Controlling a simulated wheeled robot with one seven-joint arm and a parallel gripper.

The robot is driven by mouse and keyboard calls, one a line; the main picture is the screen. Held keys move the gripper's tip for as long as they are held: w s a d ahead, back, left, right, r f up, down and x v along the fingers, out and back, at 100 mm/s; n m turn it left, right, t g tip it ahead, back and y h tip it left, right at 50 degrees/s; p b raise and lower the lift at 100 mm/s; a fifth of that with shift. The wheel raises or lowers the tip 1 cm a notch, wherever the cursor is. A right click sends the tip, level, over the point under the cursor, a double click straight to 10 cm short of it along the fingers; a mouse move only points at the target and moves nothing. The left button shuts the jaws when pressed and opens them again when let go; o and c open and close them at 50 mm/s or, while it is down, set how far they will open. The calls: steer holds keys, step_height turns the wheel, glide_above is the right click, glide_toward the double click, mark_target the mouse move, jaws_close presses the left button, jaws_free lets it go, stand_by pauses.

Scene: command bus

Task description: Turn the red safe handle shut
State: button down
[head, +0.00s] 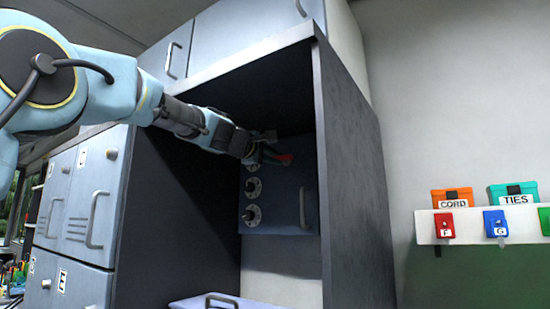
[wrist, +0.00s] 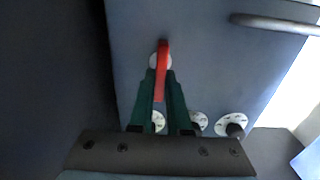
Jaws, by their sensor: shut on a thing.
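The red safe handle (wrist: 162,62) is mounted on a round pale disc on the blue-grey safe door (wrist: 205,60) in the wrist view. My gripper (wrist: 163,80) has its two green fingers on either side of the handle, shut on it. In the head view my gripper (head: 268,152) reaches into the dark cabinet recess, with the red handle (head: 286,158) at its fingertips. The safe door (head: 285,200) looks flat at the back of the recess. Part of the handle is hidden between the fingers.
Dials (head: 253,214) sit on the door below the handle; they also show in the wrist view (wrist: 231,124). A bar pull (head: 304,208) is at the door's right. The cabinet side wall (head: 350,170) stands close on the right. Orange (head: 452,197) and teal (head: 513,194) boxes sit on a shelf beyond.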

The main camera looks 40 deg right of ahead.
steer(key=shift+n, duration=0.3)
steer(key=c, duration=0.9)
jaws_free()
steer(key=shift+a, duration=0.1)
steer(key=shift+b+v, duration=2.5)
steer(key=shift+v, duration=2.85)
